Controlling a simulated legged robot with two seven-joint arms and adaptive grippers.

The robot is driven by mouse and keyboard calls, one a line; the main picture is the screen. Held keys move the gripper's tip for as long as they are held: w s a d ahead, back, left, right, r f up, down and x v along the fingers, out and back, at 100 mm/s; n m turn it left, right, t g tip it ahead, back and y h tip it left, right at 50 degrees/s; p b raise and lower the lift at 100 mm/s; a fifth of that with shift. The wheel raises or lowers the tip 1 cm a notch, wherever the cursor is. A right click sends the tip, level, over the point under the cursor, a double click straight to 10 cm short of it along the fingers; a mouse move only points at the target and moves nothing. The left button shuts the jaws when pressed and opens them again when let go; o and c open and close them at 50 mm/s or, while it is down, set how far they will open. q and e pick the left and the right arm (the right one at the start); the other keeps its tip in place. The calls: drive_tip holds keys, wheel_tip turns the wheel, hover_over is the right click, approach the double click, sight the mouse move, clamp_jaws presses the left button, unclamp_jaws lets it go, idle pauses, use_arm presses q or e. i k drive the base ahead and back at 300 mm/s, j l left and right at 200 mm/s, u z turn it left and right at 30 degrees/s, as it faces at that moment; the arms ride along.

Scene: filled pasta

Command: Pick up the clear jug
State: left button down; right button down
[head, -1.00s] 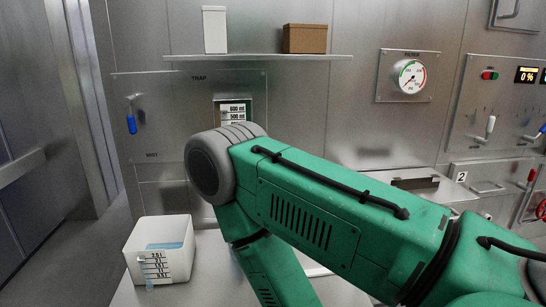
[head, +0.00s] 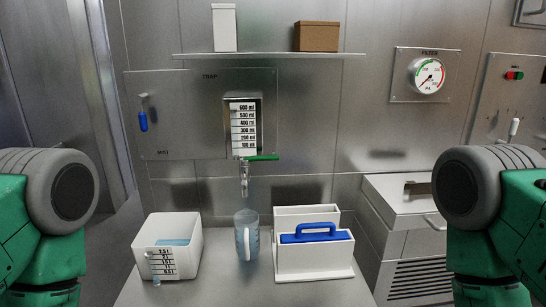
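The clear jug (head: 240,240) stands upright on the metal counter (head: 200,292), under the tap (head: 244,180). It is see-through with a pale handle facing me, and dark marks show on its side. A green arm of mine shows at each side edge of the head view. Neither gripper is in view, and nothing is seen touching the jug.
A white bin (head: 185,238) with volume marks stands left of the jug. A white holder (head: 315,262) with a blue-handled item (head: 314,233) stands close on its right. A measuring gauge (head: 243,128) with a green lever (head: 262,157) is above. The counter in front of the jug is clear.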

sight(247, 222)
drive_tip(key=k+u, duration=0.2)
drive_tip(key=u, duration=0.15)
drive_tip(key=k+u, duration=0.2)
drive_tip(key=u, duration=0.2)
drive_tip(key=k+u, duration=0.2)
drive_tip(key=u, duration=0.15)
